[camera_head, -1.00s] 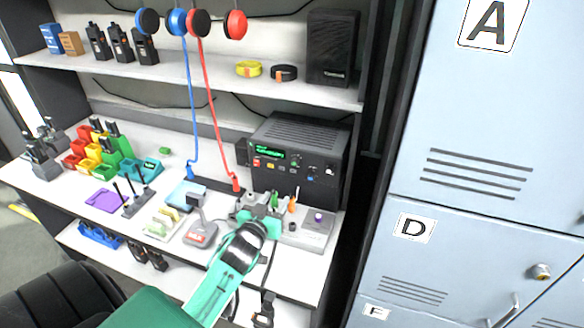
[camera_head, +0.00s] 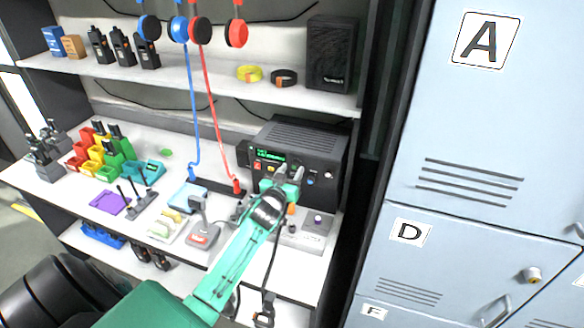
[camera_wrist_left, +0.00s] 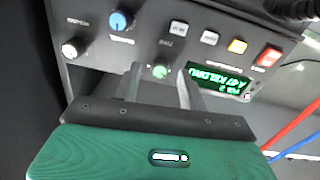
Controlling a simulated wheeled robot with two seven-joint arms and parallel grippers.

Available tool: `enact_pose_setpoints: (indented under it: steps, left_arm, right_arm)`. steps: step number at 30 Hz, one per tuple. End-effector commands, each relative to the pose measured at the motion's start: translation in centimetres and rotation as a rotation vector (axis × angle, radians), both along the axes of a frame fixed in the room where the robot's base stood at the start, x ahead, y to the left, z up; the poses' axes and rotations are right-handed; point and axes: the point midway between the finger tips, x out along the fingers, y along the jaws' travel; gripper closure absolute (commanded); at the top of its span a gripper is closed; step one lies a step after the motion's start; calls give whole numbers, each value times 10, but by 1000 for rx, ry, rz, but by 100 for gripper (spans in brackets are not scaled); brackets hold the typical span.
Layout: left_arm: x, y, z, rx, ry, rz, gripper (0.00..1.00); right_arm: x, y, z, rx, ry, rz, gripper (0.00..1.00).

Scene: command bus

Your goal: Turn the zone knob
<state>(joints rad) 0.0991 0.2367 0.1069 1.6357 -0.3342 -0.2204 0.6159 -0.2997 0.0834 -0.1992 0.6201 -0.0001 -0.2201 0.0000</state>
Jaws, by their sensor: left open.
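The black radio unit (camera_head: 312,143) stands on the desk at the right, with a green-lit display, buttons and knobs on its front. In the left wrist view its front panel (camera_wrist_left: 85,75) shows upside down. A small green knob (camera_wrist_left: 160,71) there sits beside the lit display; the lettering by it is blurred, perhaps "ZONE". My left gripper (camera_head: 289,172) is at the radio's front. In the wrist view its open fingers (camera_wrist_left: 158,82) lie on either side of the green knob, with gaps visible; I cannot tell how deep they reach. My right gripper is not seen.
A blue knob (camera_wrist_left: 120,20) and a white knob (camera_wrist_left: 72,48) are close by on the panel. A desk microphone (camera_head: 203,232) and a grey box (camera_head: 306,238) stand below the radio. Red and blue headset cords hang left of it. Lockers (camera_head: 470,190) stand at the right.

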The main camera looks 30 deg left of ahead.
Motion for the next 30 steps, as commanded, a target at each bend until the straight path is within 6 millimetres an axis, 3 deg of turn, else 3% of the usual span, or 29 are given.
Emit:
enact_pose_setpoints:
  steps: [6, 14, 21, 30]
  left_arm:
    - [12, 2, 1, 1, -1, -1, 58]
    - [12, 3, 0, 0, -1, 0, 58]
    - [12, 3, 0, 0, -1, 0, 100]
    - [12, 3, 0, 28, 6, 0, 100]
  right_arm:
    - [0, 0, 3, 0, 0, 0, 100]
    - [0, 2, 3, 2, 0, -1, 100]
    - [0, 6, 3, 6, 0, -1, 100]
    - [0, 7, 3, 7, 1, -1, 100]
